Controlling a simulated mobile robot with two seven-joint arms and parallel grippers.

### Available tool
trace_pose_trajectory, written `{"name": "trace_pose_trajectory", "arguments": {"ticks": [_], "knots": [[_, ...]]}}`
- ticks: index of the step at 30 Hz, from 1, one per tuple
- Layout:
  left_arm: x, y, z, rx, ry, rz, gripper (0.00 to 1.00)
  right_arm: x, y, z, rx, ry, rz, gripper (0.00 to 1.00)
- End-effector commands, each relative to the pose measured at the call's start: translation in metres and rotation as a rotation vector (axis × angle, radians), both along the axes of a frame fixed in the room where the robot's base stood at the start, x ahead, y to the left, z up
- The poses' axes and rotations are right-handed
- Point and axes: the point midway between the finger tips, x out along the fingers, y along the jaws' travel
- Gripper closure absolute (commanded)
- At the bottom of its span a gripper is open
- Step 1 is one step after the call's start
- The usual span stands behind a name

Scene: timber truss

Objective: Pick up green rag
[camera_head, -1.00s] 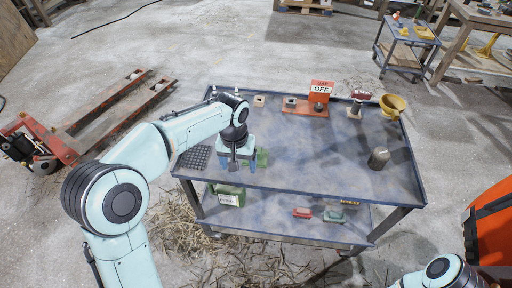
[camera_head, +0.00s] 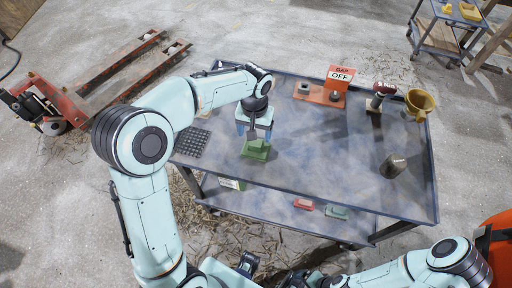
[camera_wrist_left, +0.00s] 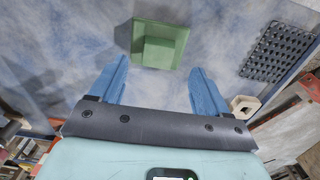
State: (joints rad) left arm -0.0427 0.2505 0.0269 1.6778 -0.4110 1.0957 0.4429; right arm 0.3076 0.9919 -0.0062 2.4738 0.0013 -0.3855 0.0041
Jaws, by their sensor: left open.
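The green rag (camera_head: 256,149) lies on the grey-blue top of the cart (camera_head: 320,172), near its front left, as a flat square piece with a smaller raised block on it. It also shows in the left wrist view (camera_wrist_left: 158,42), beyond the fingers. My left gripper (camera_head: 254,132) is close to the rag, on its far side in the head view. Its two blue fingers are apart with nothing between them in the left wrist view (camera_wrist_left: 160,66). My right arm shows at the lower right; I cannot make out its gripper.
A black grid mat (camera_head: 191,142) lies left of the rag. An orange sign reading OFF (camera_head: 340,76), a yellow cup (camera_head: 419,102) and a dark grey piece (camera_head: 393,166) stand farther right. The lower shelf holds a red piece (camera_head: 304,204) and a green piece (camera_head: 336,211). The middle top is clear.

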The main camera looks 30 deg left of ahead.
Motion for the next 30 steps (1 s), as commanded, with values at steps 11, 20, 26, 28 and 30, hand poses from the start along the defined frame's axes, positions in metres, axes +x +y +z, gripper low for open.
{"name": "trace_pose_trajectory", "arguments": {"ticks": [11,20,26,28,30], "knots": [[0.001,-0.001,-0.040,0.000,0.004,-0.001,0.23,0.000,0.000,-0.002,0.000,0.000,0.000,0.07],[0.002,-0.002,-0.064,-0.001,0.000,0.001,0.23,-0.001,0.000,-0.004,0.000,0.000,0.000,0.07],[0.002,-0.002,-0.063,-0.001,0.000,0.001,0.40,-0.001,0.000,-0.004,0.000,0.000,0.000,0.07],[0.002,-0.002,-0.063,-0.001,0.000,0.000,0.62,-0.001,0.000,-0.004,0.000,0.000,0.000,0.07],[0.002,-0.002,-0.063,-0.001,0.000,0.000,0.80,-0.001,0.000,-0.004,0.000,0.000,0.000,0.07]]}}
